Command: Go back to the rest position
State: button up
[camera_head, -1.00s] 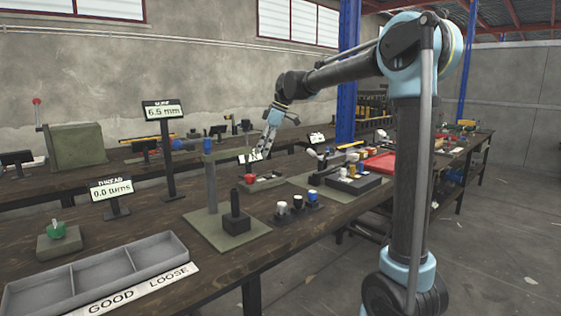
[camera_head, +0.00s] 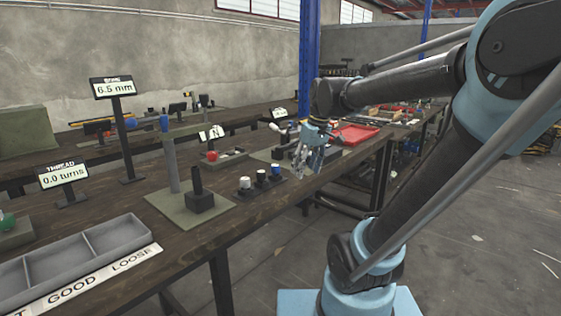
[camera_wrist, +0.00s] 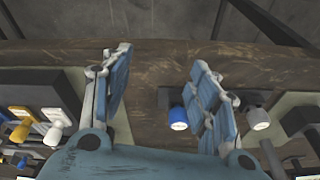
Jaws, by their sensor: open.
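My gripper (camera_head: 310,160) hangs at the front edge of the workbench in the head view, to the right of a small holder with white and blue capped parts. In the wrist view my gripper (camera_wrist: 160,95) has its two fingers spread wide, with nothing held between them. A blue-capped part (camera_wrist: 178,118) shows just beside the right-hand finger there, and a white-capped part (camera_wrist: 257,118) stands further right. The finger hides some of the holder between them.
The dark wooden workbench (camera_head: 150,240) carries a rivet press (camera_head: 172,160), a grey sorting tray (camera_head: 85,250), a thread display (camera_head: 62,175) and a 6.5 mm display (camera_head: 113,88). A red tray (camera_head: 352,134) lies further back. Open concrete floor (camera_head: 440,225) lies to the right.

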jog(key=s+d+f+m+h, duration=0.2)
jog(key=s+d+f+m, duration=0.5)
jog(key=s+d+f, duration=0.3)
jog(key=s+f, duration=0.4)
jog(key=f, duration=0.1)
jog(key=shift+d, duration=0.2)
